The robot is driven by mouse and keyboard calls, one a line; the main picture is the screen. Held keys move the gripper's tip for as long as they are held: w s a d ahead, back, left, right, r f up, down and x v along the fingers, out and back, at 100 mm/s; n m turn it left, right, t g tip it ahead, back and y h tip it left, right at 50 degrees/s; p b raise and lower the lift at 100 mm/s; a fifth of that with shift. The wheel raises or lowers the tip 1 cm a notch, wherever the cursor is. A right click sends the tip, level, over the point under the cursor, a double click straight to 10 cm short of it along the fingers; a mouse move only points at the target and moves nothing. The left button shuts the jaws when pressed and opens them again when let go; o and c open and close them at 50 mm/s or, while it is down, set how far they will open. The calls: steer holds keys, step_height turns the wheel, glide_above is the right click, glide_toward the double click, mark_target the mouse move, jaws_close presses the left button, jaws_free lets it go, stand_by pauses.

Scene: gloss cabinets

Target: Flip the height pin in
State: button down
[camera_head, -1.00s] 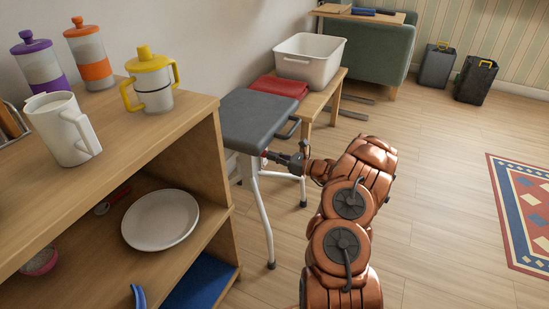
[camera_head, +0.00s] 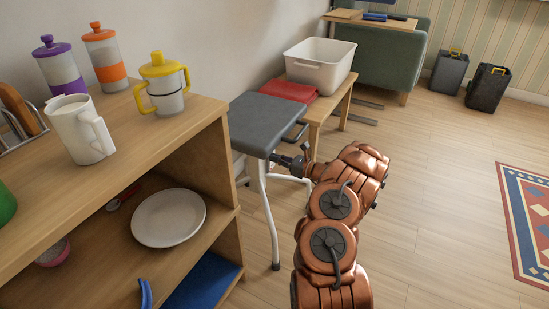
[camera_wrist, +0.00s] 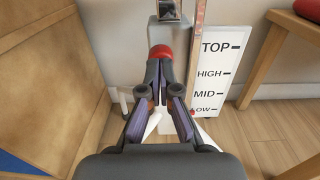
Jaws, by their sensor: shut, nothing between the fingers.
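The height pin's red round knob (camera_wrist: 160,52) shows in the wrist view, just beyond my fingertips and in front of a grey-white upright. My gripper (camera_wrist: 158,68) is shut, its tips together at the knob's lower edge, with nothing held. Whether the tips touch the knob I cannot tell. A white scale plate (camera_wrist: 216,70) marked TOP, HIGH, MID and LOW stands to the right. In the head view my gripper (camera_head: 275,157) is at the right edge of the grey-seated stool (camera_head: 267,122), just below the seat. The knob cannot be made out there.
A wooden shelf unit (camera_head: 190,118) with cups and jars stands left of the stool. A low wooden table (camera_head: 341,100) with a white tub (camera_head: 320,75) and red cloth (camera_head: 289,90) is behind.

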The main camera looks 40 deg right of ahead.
steer(key=p+v, duration=0.3)
steer(key=v, duration=1)
steer(key=shift+s+d+r, duration=0.1)
steer(key=shift+d, duration=0.05)
